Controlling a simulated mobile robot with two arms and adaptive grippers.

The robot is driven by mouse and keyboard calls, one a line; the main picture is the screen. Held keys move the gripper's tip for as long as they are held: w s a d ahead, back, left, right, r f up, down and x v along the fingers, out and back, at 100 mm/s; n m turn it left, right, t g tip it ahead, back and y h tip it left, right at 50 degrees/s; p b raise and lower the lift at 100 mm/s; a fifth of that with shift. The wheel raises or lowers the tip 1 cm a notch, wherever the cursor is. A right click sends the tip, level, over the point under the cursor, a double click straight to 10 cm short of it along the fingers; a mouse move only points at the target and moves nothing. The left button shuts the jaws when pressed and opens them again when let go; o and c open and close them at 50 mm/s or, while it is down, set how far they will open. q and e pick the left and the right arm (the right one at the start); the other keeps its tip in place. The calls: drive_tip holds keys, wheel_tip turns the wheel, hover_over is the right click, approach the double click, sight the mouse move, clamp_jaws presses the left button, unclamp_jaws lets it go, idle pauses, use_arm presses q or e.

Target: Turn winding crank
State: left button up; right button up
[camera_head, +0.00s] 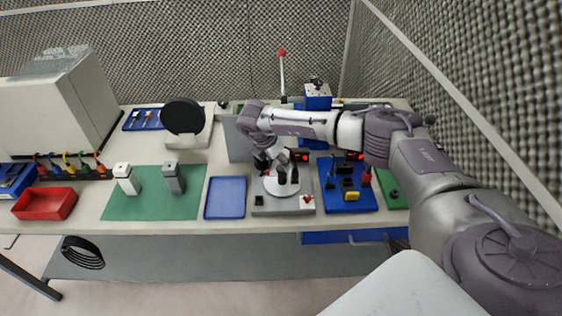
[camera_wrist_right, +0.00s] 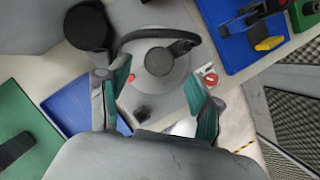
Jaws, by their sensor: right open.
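A grey winding unit (camera_head: 262,204) stands near the table's front edge, with a pale round disc (camera_head: 284,188) on top. In the right wrist view, a grey round hub (camera_wrist_right: 159,61) with a dark curved crank arm (camera_wrist_right: 181,38) shows on it. A black knob (camera_wrist_right: 88,27) shows at upper left, beyond the left finger. My right gripper (camera_head: 277,170) is above the disc, pointing down. In the wrist view, its teal-padded fingers (camera_wrist_right: 158,70) are apart, with the hub between and beyond them. I cannot tell whether they touch anything. My left gripper is out of view.
A blue tray (camera_head: 225,197) lies left of the unit and a blue panel with controls (camera_head: 346,200) lies right. A green mat (camera_head: 150,206) holds two upright blocks. A red bin (camera_head: 45,204) sits far left. Mesh walls stand behind and right.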

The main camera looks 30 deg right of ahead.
sight(282, 168)
drive_tip(key=shift+x, duration=1.95)
drive_tip(key=shift+a, duration=0.1)
drive_tip(key=c, duration=1.1)
drive_tip(key=shift+n+t, duration=0.3)
drive_tip(key=shift+n, duration=0.4)
